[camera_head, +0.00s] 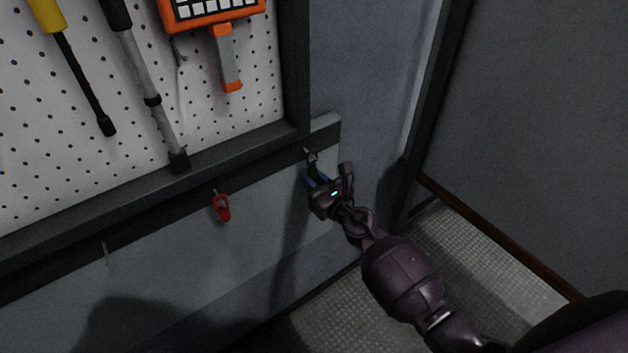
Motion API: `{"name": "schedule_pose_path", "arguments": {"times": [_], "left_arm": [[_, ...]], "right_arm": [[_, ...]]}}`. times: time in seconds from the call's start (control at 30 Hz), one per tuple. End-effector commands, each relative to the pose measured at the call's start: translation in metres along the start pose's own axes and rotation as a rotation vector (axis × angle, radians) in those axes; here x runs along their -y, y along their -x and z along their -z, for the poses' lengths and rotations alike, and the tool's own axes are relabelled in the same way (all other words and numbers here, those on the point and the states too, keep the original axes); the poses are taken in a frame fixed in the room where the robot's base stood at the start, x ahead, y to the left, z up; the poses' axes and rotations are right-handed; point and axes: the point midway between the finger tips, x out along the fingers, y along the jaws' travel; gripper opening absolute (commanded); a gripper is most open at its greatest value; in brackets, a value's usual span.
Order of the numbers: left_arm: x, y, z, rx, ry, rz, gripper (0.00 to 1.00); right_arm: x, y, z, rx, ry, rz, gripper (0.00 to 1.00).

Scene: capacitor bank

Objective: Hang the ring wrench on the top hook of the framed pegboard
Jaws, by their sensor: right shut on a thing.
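My right gripper (325,181) is at the right end of the rail below the framed pegboard (60,105). It is shut on a small blue thing (313,181), mostly hidden by the fingers; I cannot tell what it is. A dark hook (309,153) is just above the fingers; I cannot tell whether the held thing touches it. A small grey hook (179,52) sticks out of the pegboard, left of the orange tool, with a pale shape below it. I cannot make out a ring wrench for certain. My left gripper is not in view.
A yellow-handled screwdriver (78,75), a grey-shafted tool (143,80) and an orange tool (222,45) hang on the pegboard. A red padlock-like thing (222,207) hangs on the rail. Another rail hook (105,253) is bare. A wall closes the right side.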

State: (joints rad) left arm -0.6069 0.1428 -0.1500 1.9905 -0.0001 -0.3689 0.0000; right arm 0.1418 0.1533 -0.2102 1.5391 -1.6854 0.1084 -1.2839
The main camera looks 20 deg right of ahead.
Motion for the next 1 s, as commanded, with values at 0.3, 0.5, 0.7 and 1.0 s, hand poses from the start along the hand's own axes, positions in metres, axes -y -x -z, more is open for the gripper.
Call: {"name": "schedule_pose_path", "arguments": {"times": [0.3,0.5,0.7,1.0], "left_arm": [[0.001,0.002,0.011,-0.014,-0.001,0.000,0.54],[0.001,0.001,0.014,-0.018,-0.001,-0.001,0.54],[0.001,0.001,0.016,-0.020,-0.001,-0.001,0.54],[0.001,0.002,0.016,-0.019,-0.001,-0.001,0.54]], "right_arm": [[0.000,0.007,-0.007,0.002,0.001,0.001,0.00],[0.000,0.014,-0.006,0.001,0.001,0.001,0.00],[0.000,0.025,-0.006,0.001,0.002,0.001,0.00],[0.000,0.038,-0.006,0.002,0.000,0.000,0.00]]}}
